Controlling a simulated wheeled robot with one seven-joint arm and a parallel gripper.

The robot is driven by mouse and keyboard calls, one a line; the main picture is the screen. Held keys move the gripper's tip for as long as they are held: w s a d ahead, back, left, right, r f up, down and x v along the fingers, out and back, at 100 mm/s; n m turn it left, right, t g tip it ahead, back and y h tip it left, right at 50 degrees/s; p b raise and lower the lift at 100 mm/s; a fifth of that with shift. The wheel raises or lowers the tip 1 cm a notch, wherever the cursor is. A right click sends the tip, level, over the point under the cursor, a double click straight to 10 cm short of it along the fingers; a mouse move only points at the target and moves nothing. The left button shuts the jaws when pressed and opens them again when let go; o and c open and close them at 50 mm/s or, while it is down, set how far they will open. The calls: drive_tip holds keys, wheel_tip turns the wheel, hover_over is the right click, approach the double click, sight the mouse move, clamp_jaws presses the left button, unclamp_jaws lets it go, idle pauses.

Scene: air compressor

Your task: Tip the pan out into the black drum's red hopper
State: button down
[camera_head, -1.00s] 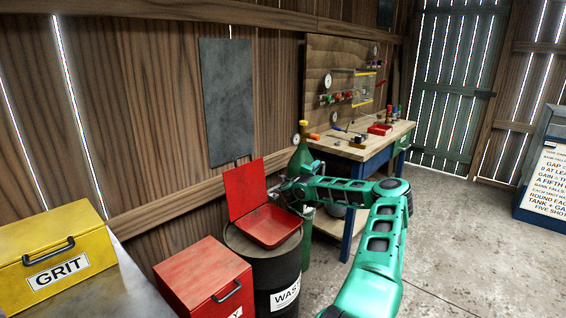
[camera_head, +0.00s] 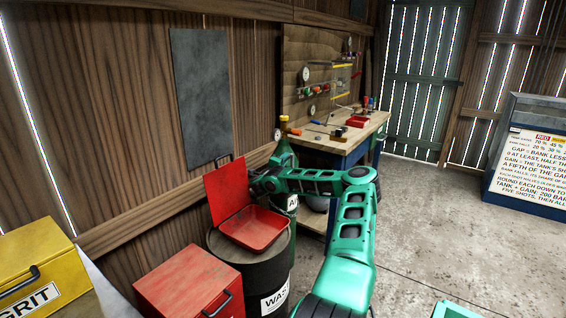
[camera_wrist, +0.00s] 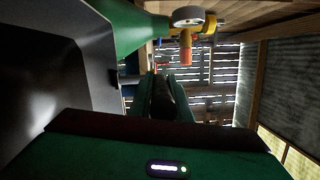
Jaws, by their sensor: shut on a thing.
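The black drum (camera_head: 250,270), labelled WASTE, stands at lower centre in the head view. Its red hopper (camera_head: 254,229) sits on top, with a red lid (camera_head: 226,190) raised at its left. My gripper (camera_head: 258,181) is near the lid, higher than the hopper tray; the lid and arm largely hide its fingertips. A dark grey smooth-walled shape, apparently the pan (camera_wrist: 62,75), fills the left there. The pan cannot be made out in the head view, and its tilt and contents cannot be told.
A green cylinder (camera_head: 283,155) with a yellow top stands close behind my gripper. A red box (camera_head: 188,283) stands left of the drum, and a yellow GRIT box (camera_head: 35,265) further left. A workbench (camera_head: 345,140) is behind. Floor (camera_head: 430,220) to the right is clear.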

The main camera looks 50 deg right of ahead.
drive_tip(key=shift+s+d+f, duration=0.1)
drive_tip(key=shift+f, duration=2.35)
drive_tip(key=shift+s+a+r+n+t+h, duration=0.2)
drive_tip(key=shift+a+r+h, duration=0.45)
drive_tip(key=shift+a, duration=0.8)
drive_tip(key=shift+s+a+r+n+t+h, duration=0.15)
drive_tip(key=shift+a+r+t+h, duration=0.35)
drive_tip(key=shift+a, duration=0.95)
drive_tip(key=shift+s+a+r+n+t+h, duration=0.15)
drive_tip(key=shift+a+r+h, duration=0.65)
drive_tip(key=shift+a, duration=0.65)
drive_tip(key=shift+s+a+r+n+t+h, duration=0.1)
drive_tip(key=shift+a+r+n+t+h, duration=0.15)
drive_tip(key=shift+a+h, duration=0.3)
drive_tip(key=shift+a+r+n+t+h, duration=0.15)
drive_tip(key=shift+a+t+h, duration=0.15)
drive_tip(key=shift+a, duration=0.4)
